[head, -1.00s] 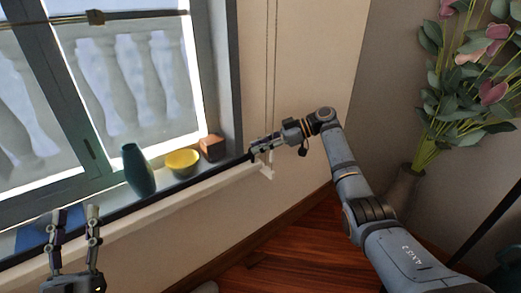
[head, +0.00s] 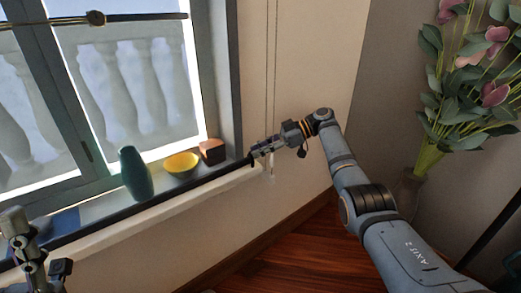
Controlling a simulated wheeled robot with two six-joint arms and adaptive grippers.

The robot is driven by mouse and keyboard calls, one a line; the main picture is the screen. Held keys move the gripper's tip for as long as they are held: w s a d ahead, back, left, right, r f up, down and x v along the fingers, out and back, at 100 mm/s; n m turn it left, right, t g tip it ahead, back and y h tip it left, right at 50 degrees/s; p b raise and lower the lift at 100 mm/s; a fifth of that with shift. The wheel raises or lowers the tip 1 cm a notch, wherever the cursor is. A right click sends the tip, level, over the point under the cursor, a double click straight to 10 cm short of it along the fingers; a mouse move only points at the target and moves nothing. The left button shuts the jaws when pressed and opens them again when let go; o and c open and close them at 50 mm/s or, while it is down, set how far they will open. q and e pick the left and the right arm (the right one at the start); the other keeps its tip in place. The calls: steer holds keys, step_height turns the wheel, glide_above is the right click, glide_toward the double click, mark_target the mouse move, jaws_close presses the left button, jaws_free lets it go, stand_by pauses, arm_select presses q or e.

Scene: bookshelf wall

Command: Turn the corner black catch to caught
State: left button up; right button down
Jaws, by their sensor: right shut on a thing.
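The corner black catch (head: 251,159) is a small dark piece at the right end of the long black rail (head: 140,207) along the sill, by the window's lower right corner. My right gripper (head: 259,151) reaches it from the right and is shut on it; the fingers hide part of it, so its exact angle is hard to tell. My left gripper (head: 38,242) is at the lower left, partly cut off by the picture edge, with its fingers apart and nothing between them.
A teal vase (head: 135,174), a yellow bowl (head: 181,165) and a brown box (head: 212,151) stand on the sill close to the rail. Thin cords (head: 270,75) hang down the wall beside the catch. A potted plant (head: 455,100) stands at the right. The wood floor (head: 290,245) is clear.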

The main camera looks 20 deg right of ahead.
steer(key=shift+f, duration=0.15)
steer(key=c, duration=1.2)
jaws_free()
steer(key=shift+a, duration=0.1)
step_height(320, 180, up, 10)
steer(key=shift+c, duration=0.5)
